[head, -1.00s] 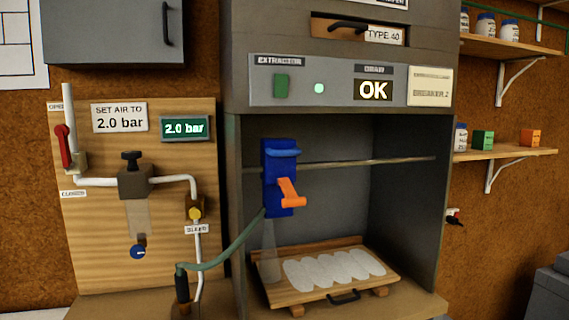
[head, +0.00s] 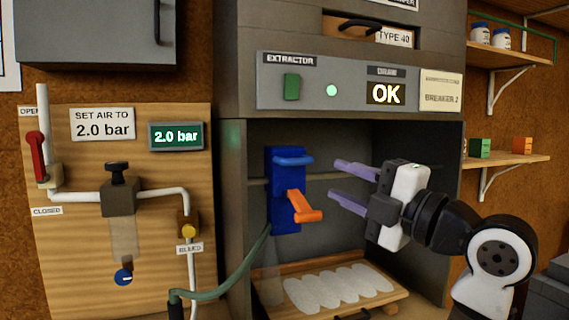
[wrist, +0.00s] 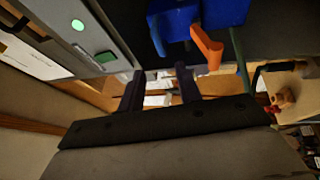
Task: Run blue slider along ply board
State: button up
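The blue slider (head: 286,188) hangs on a horizontal rail inside the grey cabinet, near its left side. It has a blue handle on top and an orange lever (head: 304,207) sticking out to the right. A pale translucent cone hangs beneath it, over the left end of the ply board (head: 394,297), which carries a row of white oval patches. My gripper (head: 332,180) is open and empty in front of the cabinet, to the right of the slider and apart from it in the picture. The wrist view shows the blue slider (wrist: 174,22) and orange lever (wrist: 207,48) beyond my open fingers.
A green hose (head: 222,289) runs from the slider to the lower left. The rail (head: 342,176) passes behind my fingers. The cabinet walls enclose the sides. A wooden panel (head: 70,265) with pipes and a red lever stands at left; its display reads 2.0 bar.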

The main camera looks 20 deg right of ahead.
aim_at(302, 163)
jog(key=shift+n, duration=0.4)
jog(key=p+x, duration=0.1)
jog(key=x, duration=0.2)
jog(key=p+x, duration=0.2)
jog(key=x, duration=0.1)
jog(key=p+x, duration=0.1)
jog(key=x, duration=0.3)
jog(key=shift+w+d+p, duration=0.2)
jog(key=shift+p, duration=0.1)
jog(key=shift+w+a, duration=0.25)
jog(key=shift+w, duration=0.25)
grip_shut()
